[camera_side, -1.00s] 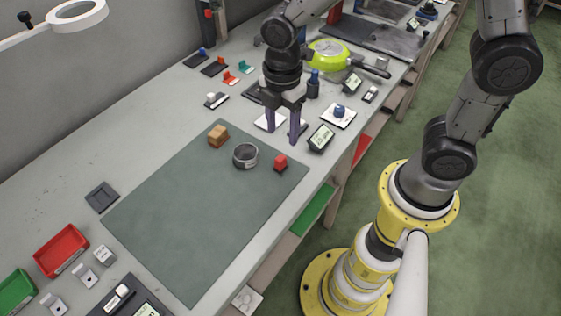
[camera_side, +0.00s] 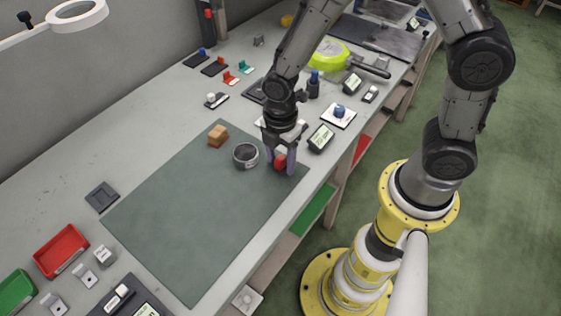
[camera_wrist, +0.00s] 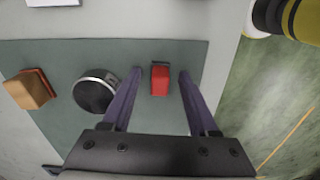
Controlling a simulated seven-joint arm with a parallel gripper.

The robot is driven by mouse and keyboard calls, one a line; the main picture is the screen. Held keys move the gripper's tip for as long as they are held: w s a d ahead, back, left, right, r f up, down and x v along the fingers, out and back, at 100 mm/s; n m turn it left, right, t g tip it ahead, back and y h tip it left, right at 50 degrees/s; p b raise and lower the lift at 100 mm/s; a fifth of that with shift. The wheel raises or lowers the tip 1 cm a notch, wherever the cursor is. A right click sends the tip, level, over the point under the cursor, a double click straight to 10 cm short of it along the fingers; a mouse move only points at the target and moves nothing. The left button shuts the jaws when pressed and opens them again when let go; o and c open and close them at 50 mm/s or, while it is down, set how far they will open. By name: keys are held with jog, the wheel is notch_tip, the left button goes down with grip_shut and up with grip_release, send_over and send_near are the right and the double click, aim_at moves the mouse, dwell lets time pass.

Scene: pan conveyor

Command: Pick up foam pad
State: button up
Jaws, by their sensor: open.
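A small red block (camera_side: 280,162), which I take to be the foam pad, sits near the right corner of the green mat (camera_side: 190,220). My gripper (camera_side: 281,170) is low over it, pointing down, with its two purple fingers on either side. In the wrist view the red block (camera_wrist: 160,81) shows between the open fingers, with a visible gap on each side. It has a dark far edge. I cannot tell how far the fingertips are above the mat.
A grey round container (camera_side: 245,155) stands on the mat close left of my gripper. A tan block (camera_side: 218,135) lies beyond it. A small display (camera_side: 321,138) and a white plate with a blue knob (camera_side: 338,115) are to the right. Most of the mat is clear.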

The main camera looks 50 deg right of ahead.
grip_shut()
dwell(0.4)
jog(key=shift+r, duration=0.9)
jog(key=s+d+r, duration=0.4)
jog(key=s+r, duration=0.7)
jog(key=s, duration=0.2)
jog(key=shift+s, duration=0.2)
jog(key=shift+r, duration=0.1)
